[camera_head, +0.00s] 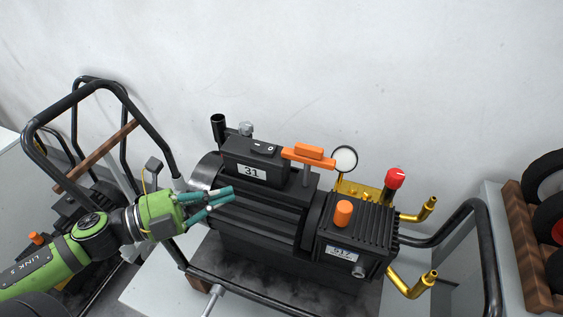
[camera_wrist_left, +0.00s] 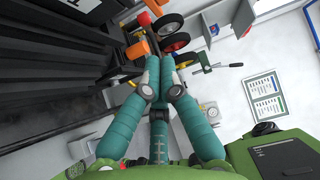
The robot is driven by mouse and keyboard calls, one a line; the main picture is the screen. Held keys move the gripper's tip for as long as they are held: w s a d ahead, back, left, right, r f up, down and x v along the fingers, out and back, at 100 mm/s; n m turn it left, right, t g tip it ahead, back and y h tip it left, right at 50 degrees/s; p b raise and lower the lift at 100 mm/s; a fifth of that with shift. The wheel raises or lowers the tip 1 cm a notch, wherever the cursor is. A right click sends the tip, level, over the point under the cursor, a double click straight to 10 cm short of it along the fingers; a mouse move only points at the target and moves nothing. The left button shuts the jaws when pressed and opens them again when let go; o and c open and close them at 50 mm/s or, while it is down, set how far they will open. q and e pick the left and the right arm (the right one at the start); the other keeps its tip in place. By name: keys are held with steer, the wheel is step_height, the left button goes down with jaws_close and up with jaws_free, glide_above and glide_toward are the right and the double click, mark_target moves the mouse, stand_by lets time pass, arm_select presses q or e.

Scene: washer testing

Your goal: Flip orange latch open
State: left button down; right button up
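The orange latch (camera_head: 308,155) is a flat bar with a raised block, lying across the top of the black pressure-washer motor (camera_head: 255,200), on a grey post. My left gripper (camera_head: 233,193) is over the motor, left of the latch and apart from it. Its teal fingers converge, with their tips close together and nothing visible between them. My right gripper is not in view.
An orange cap (camera_head: 343,213), a red knob (camera_head: 394,179), a round gauge (camera_head: 345,159) and brass fittings (camera_head: 425,210) sit right of the latch. A black switch box (camera_head: 254,160) stands left of it. Black tube frames (camera_head: 470,225) flank the washer. The space above is clear.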

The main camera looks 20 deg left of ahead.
arm_select(q)
steer(key=x, duration=0.5)
steer(key=p, duration=0.4)
glide_toward(301, 158)
steer(key=x, duration=0.5)
steer(key=shift+d+r, duration=0.1)
steer(key=shift+d, duration=0.1)
steer(key=shift+w, duration=0.1)
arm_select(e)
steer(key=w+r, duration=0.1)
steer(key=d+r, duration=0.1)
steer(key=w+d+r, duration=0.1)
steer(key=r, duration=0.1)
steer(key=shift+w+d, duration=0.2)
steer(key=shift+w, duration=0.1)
